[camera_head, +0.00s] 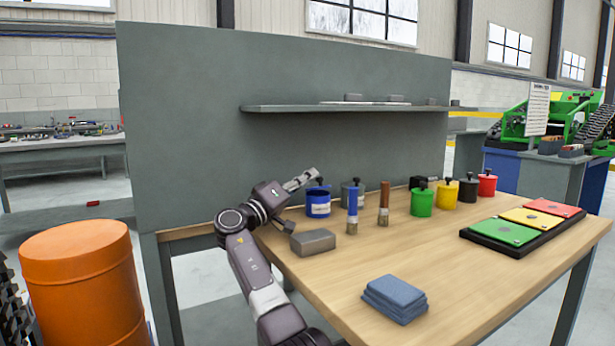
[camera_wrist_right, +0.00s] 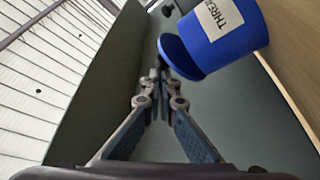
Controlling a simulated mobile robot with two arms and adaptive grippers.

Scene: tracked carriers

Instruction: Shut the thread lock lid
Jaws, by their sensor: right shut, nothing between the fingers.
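The blue thread lock pot (camera_head: 318,209) stands at the back of the wooden bench, its white label facing front. It also shows close up in the right wrist view (camera_wrist_right: 232,38). Its blue lid (camera_wrist_right: 180,58) is at the pot's mouth and looks tilted against the rim there; how far it stands open is hard to tell. My right gripper (camera_head: 308,176) is shut and empty at the top left of the pot. In the right wrist view its fingertips (camera_wrist_right: 161,72) are right by the lid's edge; contact is unclear. My left gripper is out of view.
A grey-blue pot (camera_head: 353,195) stands close behind. Brushes (camera_head: 384,205) and green (camera_head: 421,203), yellow and red pots stand to the right. A grey block (camera_head: 313,242) lies in front, blue cloths (camera_head: 395,298) nearer. A shelf (camera_head: 350,107) runs above.

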